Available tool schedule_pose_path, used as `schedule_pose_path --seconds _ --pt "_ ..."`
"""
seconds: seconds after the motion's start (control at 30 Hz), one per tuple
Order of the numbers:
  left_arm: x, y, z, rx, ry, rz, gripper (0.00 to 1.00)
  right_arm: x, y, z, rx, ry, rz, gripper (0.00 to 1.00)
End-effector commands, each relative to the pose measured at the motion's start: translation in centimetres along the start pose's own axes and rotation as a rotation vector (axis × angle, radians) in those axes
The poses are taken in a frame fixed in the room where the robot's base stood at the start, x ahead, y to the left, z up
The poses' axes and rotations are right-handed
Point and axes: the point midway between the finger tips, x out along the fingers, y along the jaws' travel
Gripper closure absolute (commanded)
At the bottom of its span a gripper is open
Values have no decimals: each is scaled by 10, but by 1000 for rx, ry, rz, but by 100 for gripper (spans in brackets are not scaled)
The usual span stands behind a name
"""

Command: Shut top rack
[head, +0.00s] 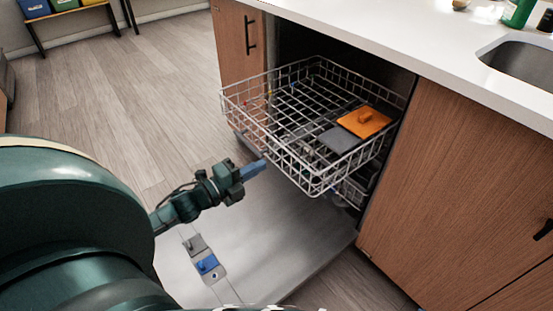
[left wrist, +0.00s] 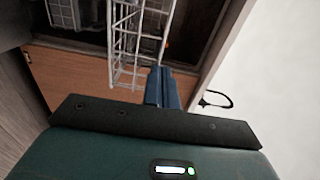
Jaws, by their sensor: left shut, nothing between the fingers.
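The top rack (head: 312,187) is a white wire basket pulled out of the dishwasher under the counter. It also shows in the left wrist view (left wrist: 128,45). An orange lidded item (head: 364,121) and a grey one (head: 338,139) sit in its right part. My left gripper (head: 254,169) is shut and empty, its blue fingers pointing at the rack's front left side; in the left wrist view the fingers (left wrist: 161,86) overlap the rack's edge. I cannot tell whether they touch it. My right gripper is not in view.
The dishwasher door (head: 290,245) lies open below the rack, with grey and blue dispenser parts on it. A white counter (head: 420,40) with a sink (head: 520,62) is above. Wood cabinets (head: 450,190) flank the opening. Floor at the left is clear.

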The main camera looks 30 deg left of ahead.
Motion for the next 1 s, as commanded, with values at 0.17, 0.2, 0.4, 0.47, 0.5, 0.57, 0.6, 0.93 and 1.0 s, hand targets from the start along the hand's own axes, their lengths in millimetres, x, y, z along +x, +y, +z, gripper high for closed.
schedule_pose_path --seconds 0.17,0.2,0.4,0.47,0.5,0.57,0.6,0.93,1.0 --pt "35 0 1 1 0 -3 100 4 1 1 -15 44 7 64" --pt "41 0 0 1 1 -4 100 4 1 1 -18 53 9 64" --pt "61 0 0 -1 0 -1 100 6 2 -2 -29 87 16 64" --pt "64 0 0 -1 -1 0 100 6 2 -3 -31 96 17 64" --pt "65 0 0 -1 -1 0 100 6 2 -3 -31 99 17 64" --pt "66 0 0 -2 -1 1 100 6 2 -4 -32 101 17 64" --pt "66 0 0 -2 -1 1 100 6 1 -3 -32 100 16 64" --pt "66 0 0 -2 -1 0 100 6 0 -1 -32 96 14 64" --pt "68 0 0 -2 -1 0 100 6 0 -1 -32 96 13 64"
